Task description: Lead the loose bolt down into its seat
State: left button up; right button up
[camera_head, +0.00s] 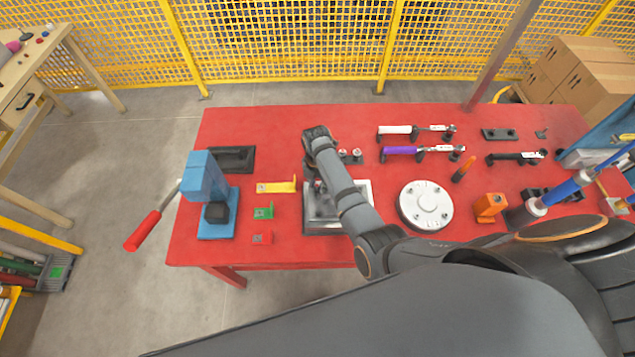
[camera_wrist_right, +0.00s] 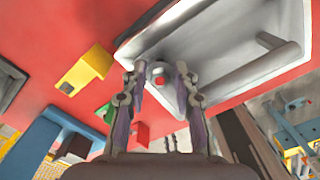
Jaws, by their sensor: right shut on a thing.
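In the right wrist view, my right gripper (camera_wrist_right: 161,76) is closed around a small grey round piece with a red centre, which looks like the bolt (camera_wrist_right: 160,82). It is held over or at a grey metal plate or tray (camera_wrist_right: 220,45) with a raised bar. Whether the bolt touches the plate or sits in a hole is not clear. In the head view, my right gripper (camera_head: 318,184) points down at the upper left of the grey tray (camera_head: 350,225); my arm hides much of it and the bolt. My left gripper does not show.
A round white flange (camera_head: 425,205) lies right of the tray. Yellow (camera_head: 277,188) and green (camera_head: 263,212) blocks and a blue press (camera_head: 205,180) with a red-handled lever stand left. Bare red table lies between.

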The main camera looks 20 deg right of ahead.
jog(key=shift+f, duration=0.25)
jog(key=o, duration=1.1)
jog(key=shift+o, duration=0.2)
notch_tip(320, 180, up, 8)
jog(key=shift+f, duration=0.2)
jog(key=shift+f, duration=0.1)
